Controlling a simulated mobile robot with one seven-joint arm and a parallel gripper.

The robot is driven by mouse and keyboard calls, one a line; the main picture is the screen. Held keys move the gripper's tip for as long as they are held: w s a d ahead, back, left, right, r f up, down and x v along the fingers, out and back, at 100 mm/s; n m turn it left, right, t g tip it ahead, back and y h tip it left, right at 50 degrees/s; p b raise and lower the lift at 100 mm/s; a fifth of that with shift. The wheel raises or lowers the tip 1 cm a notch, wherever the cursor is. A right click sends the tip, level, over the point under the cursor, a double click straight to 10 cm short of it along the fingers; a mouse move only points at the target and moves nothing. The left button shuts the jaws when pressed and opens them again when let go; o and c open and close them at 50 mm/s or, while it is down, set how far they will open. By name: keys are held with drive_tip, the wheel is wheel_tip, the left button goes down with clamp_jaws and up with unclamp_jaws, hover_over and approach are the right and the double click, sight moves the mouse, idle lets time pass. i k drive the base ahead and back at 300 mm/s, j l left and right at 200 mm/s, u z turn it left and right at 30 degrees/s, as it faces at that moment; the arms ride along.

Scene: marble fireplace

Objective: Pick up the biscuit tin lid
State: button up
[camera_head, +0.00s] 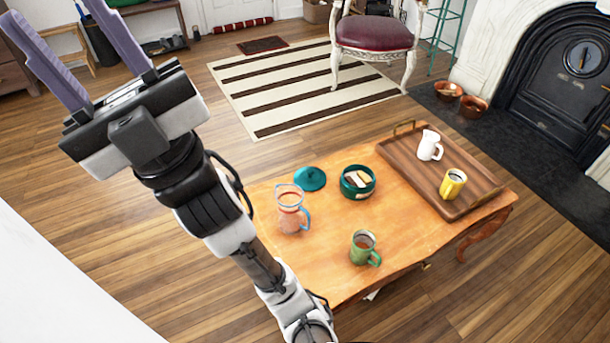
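The biscuit tin lid (310,178) is a round teal disc with a small knob. It lies flat on the wooden coffee table (320,250), near the table's far edge. The open teal biscuit tin (358,190) stands just to its right with biscuits showing inside. My gripper (85,45) is raised at the upper left of the view, well away from the lid and the table. Its two long purple-grey fingers point up and stand wide apart, with nothing between them.
A glass jug (291,215) stands just below the lid, and a green mug (364,247) is near the front. A wooden tray (480,205) holds a white mug (429,145) and a yellow mug (453,184). A red-seated chair (374,33) stands behind on a striped rug (270,95).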

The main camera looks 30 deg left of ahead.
sight(310, 178)
drive_tip(key=k+j, duration=0.1)
drive_tip(key=j, duration=0.2)
drive_tip(key=j+z, duration=0.1)
drive_tip(key=j, duration=0.25)
drive_tip(key=k+j, duration=0.15)
drive_tip(key=j, duration=0.15)
drive_tip(key=j+z, duration=0.1)
drive_tip(key=j, duration=0.4)
drive_tip(key=k+j+z, duration=0.15)
drive_tip(key=j, duration=0.35)
drive_tip(key=i+j+z, duration=0.1)
drive_tip(key=j, duration=0.4)
drive_tip(key=i+j+z, duration=0.1)
drive_tip(key=j, duration=0.45)
drive_tip(key=i+j+z, duration=0.2)
drive_tip(key=i+j, duration=0.35)
drive_tip(key=i, duration=0.15)
